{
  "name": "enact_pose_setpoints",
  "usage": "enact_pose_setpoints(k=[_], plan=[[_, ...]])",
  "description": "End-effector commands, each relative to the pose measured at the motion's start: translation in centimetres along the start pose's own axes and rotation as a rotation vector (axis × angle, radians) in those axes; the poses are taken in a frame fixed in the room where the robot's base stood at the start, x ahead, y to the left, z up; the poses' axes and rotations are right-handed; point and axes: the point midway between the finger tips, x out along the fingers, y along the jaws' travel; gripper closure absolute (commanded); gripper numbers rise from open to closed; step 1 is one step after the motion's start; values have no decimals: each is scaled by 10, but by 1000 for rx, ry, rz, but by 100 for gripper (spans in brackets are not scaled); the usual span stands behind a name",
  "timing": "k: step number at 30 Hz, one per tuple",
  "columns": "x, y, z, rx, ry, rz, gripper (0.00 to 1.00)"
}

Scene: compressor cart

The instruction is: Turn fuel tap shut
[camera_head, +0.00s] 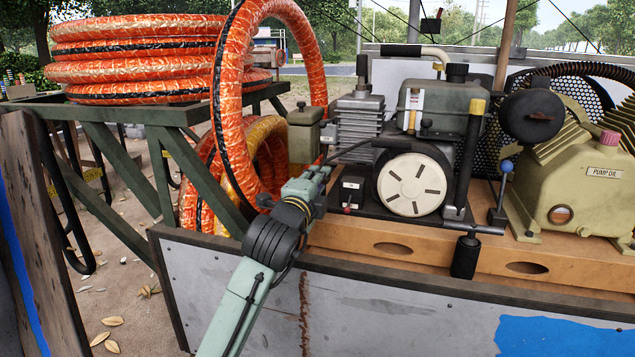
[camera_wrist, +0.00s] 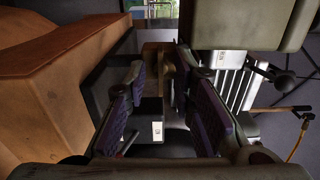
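The engine (camera_head: 388,160) stands on the cart's wooden base, with its olive fuel tank (camera_head: 437,105) on top. I cannot make out the fuel tap for certain in either view. My gripper (camera_head: 320,172) is at the engine's left end, just below a small olive box (camera_head: 305,138) and left of a black box with a white label (camera_head: 352,192). In the wrist view my gripper (camera_wrist: 161,75) has its two dark purple-padded fingers apart. A brownish part shows between them; I cannot tell whether they touch it. A thin brass-coloured lever (camera_wrist: 282,110) shows to the right of the fingers.
The wooden base (camera_head: 425,250) and grey cart wall (camera_head: 400,305) run along the front. Orange hose coils (camera_head: 135,60) lie on a green rack at left, and a hose loop hangs close behind my arm. The olive pump (camera_head: 590,185) is at right. The finned cylinder (camera_wrist: 230,80) is close right of my fingers.

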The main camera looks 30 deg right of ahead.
Motion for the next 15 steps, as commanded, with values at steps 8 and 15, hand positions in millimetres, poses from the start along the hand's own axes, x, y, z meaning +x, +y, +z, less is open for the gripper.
enact_pose_setpoints(k=[8,15], plan=[[-21,-1,1,0,-2,-3,76],[-59,0,1,0,-2,-2,76]])
